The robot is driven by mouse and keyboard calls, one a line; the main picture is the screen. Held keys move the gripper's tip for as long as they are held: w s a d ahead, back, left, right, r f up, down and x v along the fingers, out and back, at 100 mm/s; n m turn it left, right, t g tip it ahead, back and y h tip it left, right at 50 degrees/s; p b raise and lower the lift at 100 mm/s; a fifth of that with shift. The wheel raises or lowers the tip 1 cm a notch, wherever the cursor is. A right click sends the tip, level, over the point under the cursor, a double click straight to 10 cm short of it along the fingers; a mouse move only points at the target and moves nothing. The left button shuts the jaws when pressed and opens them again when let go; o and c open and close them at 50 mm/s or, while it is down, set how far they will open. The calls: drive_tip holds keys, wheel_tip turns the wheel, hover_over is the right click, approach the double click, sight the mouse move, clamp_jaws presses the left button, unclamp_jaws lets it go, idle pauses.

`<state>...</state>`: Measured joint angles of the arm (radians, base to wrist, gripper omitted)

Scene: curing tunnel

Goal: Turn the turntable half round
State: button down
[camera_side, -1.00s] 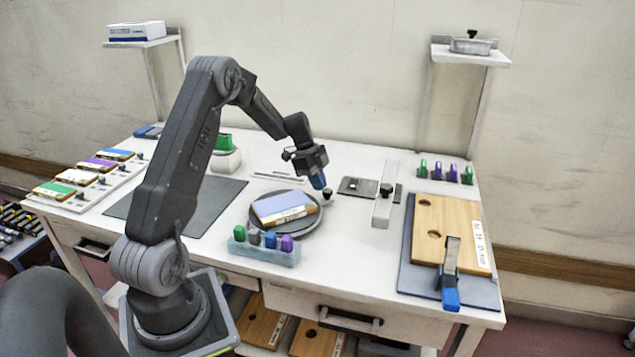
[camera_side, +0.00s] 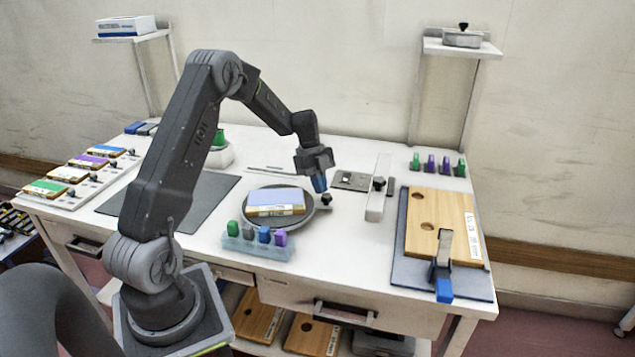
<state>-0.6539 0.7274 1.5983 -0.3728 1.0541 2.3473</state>
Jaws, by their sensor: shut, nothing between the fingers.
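The turntable (camera_side: 296,221) is a dark grey round disc on the white bench, in the middle of the side view. A block with a blue-violet top and a pale labelled edge (camera_side: 275,200) lies on it. A small black knob (camera_side: 326,199) stands at the disc's right edge. My gripper (camera_side: 320,187) is shut and empty, with its blue fingertips pointing down just above and left of the knob. I cannot tell whether the fingertips touch the knob.
A rack of coloured pegs (camera_side: 258,246) stands close in front of the turntable. A white bar with a black knob (camera_side: 378,195) stands to the right, before a wooden board (camera_side: 440,222) with a blue-handled clamp (camera_side: 443,285). A dark mat (camera_side: 195,210) lies to the left.

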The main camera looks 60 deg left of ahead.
drive_tip(key=shift+s+d+m+g, duration=0.2)
drive_tip(key=shift+d+m, duration=0.25)
drive_tip(key=shift+d, duration=0.05)
drive_tip(key=shift+s+d+m+g, duration=0.15)
drive_tip(key=shift+d+m+g, duration=0.05)
drive_tip(key=shift+d+m, duration=0.25)
drive_tip(key=shift+s+d, duration=0.25)
drive_tip(key=shift+d, duration=0.2)
drive_tip(key=shift+s+d, duration=0.1)
drive_tip(key=shift+d, duration=0.05)
